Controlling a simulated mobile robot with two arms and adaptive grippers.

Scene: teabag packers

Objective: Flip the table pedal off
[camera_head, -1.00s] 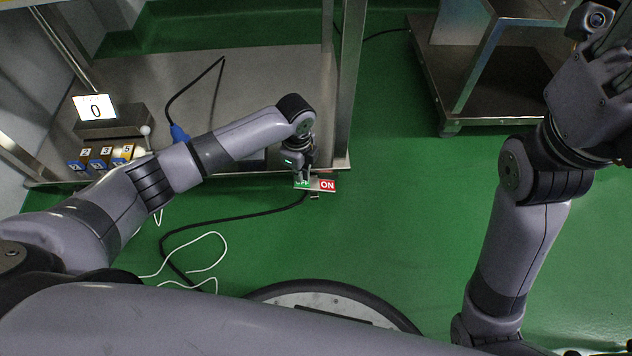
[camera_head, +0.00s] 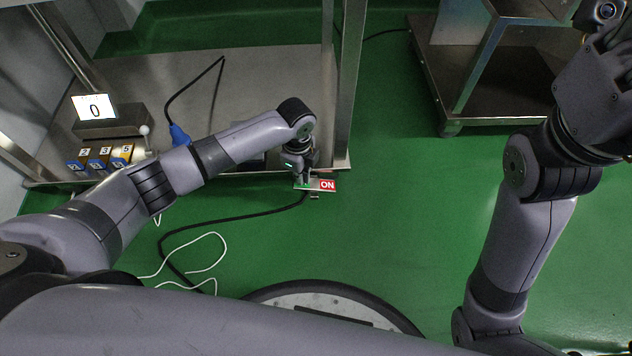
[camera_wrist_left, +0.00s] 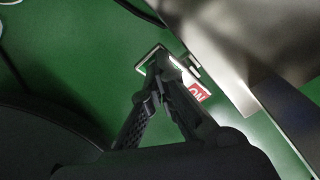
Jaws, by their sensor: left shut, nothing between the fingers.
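The table pedal (camera_head: 327,184) lies on the green floor by the front edge of the metal table, with a red ON label on its right half. Its left half is mostly covered by my left gripper (camera_head: 304,182), which points down at it. In the left wrist view, the pedal (camera_wrist_left: 198,91) shows its red label beside the fingers, and the fingertips of my left gripper (camera_wrist_left: 158,72) are together over its other end. The left gripper is shut and empty; I cannot tell whether it touches the pedal. My right gripper's body (camera_head: 598,95) is at the upper right, its fingertips out of sight.
The metal table (camera_head: 270,85) has a leg (camera_head: 350,80) just behind the pedal. A black cable (camera_head: 225,220) runs from the pedal across the floor, near a white cable (camera_head: 205,238). A second metal stand (camera_head: 490,100) is at upper right. Floor right of the pedal is clear.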

